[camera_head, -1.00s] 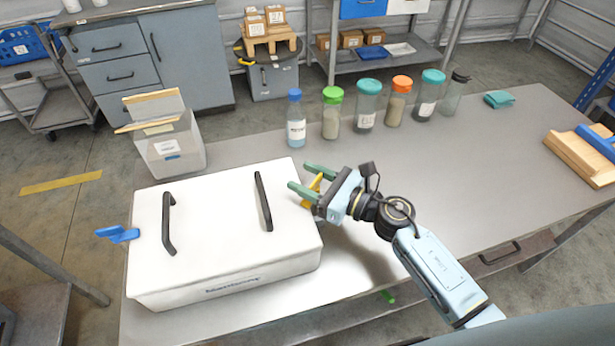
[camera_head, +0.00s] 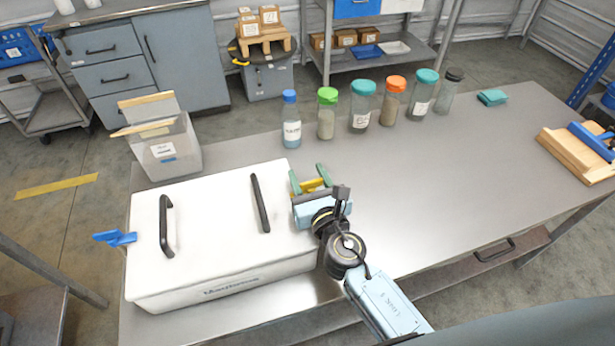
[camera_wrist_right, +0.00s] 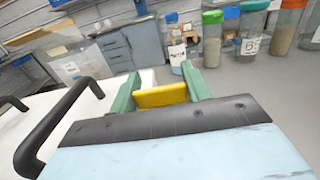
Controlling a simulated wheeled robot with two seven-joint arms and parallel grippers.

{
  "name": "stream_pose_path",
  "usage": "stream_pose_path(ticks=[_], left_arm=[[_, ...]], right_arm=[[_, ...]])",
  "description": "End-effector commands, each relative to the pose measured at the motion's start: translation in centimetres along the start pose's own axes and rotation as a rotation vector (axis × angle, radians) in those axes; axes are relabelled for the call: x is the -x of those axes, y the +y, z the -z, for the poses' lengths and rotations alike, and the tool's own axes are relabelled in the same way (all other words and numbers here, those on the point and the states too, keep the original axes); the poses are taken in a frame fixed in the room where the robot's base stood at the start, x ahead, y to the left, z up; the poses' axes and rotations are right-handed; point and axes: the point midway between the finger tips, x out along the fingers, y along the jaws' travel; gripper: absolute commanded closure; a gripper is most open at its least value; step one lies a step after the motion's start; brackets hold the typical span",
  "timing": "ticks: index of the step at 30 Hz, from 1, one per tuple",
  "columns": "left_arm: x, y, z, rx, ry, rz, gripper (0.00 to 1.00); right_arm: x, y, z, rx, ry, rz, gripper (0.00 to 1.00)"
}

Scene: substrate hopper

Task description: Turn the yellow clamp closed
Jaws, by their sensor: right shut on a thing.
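The yellow clamp (camera_head: 309,187) is at the right side of the white hopper box (camera_head: 215,195). My right gripper (camera_head: 309,176) is shut on it, with one green finger on each side. In the right wrist view the yellow clamp (camera_wrist_right: 162,96) shows between the two green fingers (camera_wrist_right: 160,88). The gripper body hides part of the clamp and its mount. A blue clamp (camera_head: 115,238) sticks out from the left side of the box. My left gripper is not in view.
Several capped bottles (camera_head: 326,118) stand in a row behind. The table's middle right is clear.

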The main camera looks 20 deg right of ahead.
Motion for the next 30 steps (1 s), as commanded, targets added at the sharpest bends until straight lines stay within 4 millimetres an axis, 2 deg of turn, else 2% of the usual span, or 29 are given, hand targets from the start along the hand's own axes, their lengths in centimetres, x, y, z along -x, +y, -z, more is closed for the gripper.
stream_pose_path(ticks=[17, 18, 22, 30], left_arm=[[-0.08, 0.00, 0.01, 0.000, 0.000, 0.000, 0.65], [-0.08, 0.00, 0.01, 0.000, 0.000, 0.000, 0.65], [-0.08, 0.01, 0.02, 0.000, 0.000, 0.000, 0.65], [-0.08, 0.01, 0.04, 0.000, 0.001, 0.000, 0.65]], right_arm=[[-0.05, -0.08, -0.09, 0.000, -0.002, 0.036, 0.76], [-0.05, -0.08, -0.09, 0.000, -0.002, 0.036, 0.50], [-0.05, -0.09, -0.08, 0.000, -0.002, 0.035, 0.33], [-0.01, -0.08, -0.02, 0.000, -0.001, 0.034, 0.31]])
